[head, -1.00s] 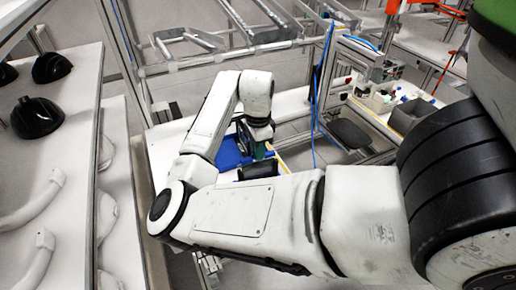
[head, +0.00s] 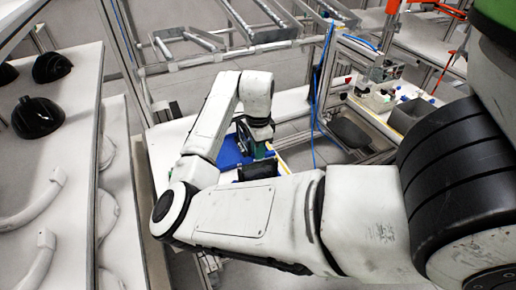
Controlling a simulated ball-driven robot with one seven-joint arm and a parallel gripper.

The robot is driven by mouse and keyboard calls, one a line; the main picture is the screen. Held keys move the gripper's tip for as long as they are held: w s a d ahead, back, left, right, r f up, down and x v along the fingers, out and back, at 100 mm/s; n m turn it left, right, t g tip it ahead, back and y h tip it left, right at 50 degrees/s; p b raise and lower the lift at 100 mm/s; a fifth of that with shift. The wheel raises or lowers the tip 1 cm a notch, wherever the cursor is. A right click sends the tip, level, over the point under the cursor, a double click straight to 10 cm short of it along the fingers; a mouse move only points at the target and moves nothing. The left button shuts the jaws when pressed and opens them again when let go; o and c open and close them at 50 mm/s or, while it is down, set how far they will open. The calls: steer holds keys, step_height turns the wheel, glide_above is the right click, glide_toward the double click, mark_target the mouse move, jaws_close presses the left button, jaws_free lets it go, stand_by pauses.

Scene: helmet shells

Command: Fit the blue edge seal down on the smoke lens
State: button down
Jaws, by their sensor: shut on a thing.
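My gripper (head: 259,150) points down over the white table, beyond my forearm, and is small and partly hidden. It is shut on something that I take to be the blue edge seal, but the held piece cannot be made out. A blue patch (head: 230,153) lies on the table just left of my gripper; I cannot tell whether it is a mat or a part. A dark piece (head: 257,172) shows just below my gripper in the picture, cut off by my forearm. I cannot tell whether it is the smoke lens.
A shelf rack (head: 75,80) at the left holds black helmet shells (head: 38,117) and white curved parts (head: 38,200). A bench with small bottles and a dark bin (head: 350,133) is at the right.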

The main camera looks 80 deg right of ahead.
steer(key=shift+f+b, duration=0.75)
steer(key=shift+f, duration=0.5)
steer(key=c, duration=1)
jaws_free()
steer(key=shift+c, duration=0.2)
steer(key=shift+r, duration=0.15)
step_height(320, 180, up, 10)
steer(key=shift+r+b, duration=0.25)
steer(key=shift+b, duration=0.3)
